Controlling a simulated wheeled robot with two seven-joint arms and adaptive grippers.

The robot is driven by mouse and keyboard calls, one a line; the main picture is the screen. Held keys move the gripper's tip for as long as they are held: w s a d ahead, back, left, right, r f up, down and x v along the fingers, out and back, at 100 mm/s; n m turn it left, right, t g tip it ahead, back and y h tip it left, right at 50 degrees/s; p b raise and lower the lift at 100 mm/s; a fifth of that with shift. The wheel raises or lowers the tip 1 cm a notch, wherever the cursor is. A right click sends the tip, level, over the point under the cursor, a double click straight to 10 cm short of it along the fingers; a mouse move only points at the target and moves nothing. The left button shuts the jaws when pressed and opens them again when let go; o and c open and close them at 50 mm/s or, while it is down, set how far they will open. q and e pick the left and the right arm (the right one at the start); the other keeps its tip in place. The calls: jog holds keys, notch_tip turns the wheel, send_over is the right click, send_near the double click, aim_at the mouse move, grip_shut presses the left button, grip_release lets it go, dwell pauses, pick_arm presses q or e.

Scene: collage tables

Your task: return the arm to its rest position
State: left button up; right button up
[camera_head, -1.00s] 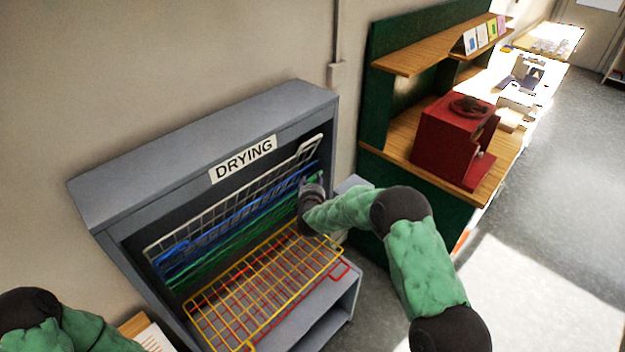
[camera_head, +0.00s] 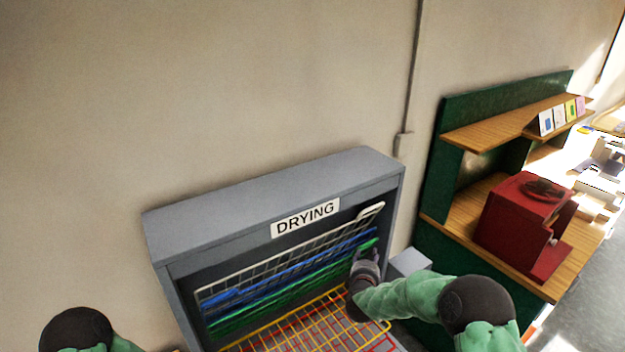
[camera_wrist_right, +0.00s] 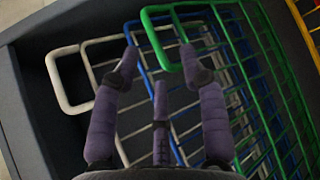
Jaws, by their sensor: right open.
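My right arm (camera_head: 415,297), in a green sleeve, reaches in from the lower right in the head view. My right gripper (camera_head: 368,256) is at the right end of the drying rack's (camera_head: 260,200) coloured wire shelves. In the right wrist view the right gripper (camera_wrist_right: 156,62) has its fingers spread apart, with nothing held between them. The ends of the white shelf (camera_wrist_right: 66,82), blue shelf (camera_wrist_right: 140,65) and green shelf (camera_wrist_right: 158,40) lie beyond the fingers; whether they touch cannot be told. My left arm shows only as a dark, green-sleeved part at the lower left; its gripper is out of view.
The yellow shelf (camera_head: 262,338) and red shelf (camera_head: 378,345) lie lowered below the raised ones. Right of the rack stands a green and wood unit (camera_head: 440,200) with a red machine (camera_head: 520,225) on it. Bare wall fills the upper left.

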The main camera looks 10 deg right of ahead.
jog(key=s+a+f+m+g+y+b, duration=0.25)
jog(key=s+a+f, duration=0.2)
jog(key=f, duration=0.45)
jog(key=s+a+f+m+g+y+b, duration=0.1)
jog(key=s+a+f+m+y+b, duration=0.15)
jog(key=s+f, duration=0.45)
jog(key=s+a+f+m+g+y+b, duration=0.1)
jog(key=s+a+f+m+g, duration=0.3)
jog(key=f, duration=0.7)
jog(key=s+a+f+m+g+y+b, duration=0.1)
jog(key=s+a+f+m+g, duration=0.1)
jog(key=s, duration=0.5)
jog(key=s+a+f+m+g+y+b, duration=0.1)
jog(key=s+a+f+m+g+b, duration=0.1)
jog(key=s+a+f+m, duration=0.2)
jog(key=s+a+f+m+g+y+b, duration=0.2)
jog(key=s+f, duration=0.4)
jog(key=s, duration=0.5)
jog(key=shift+s+a+f+m, duration=0.25)
jog(key=shift+s+a+m, duration=0.15)
jog(key=shift+a+m, duration=0.35)
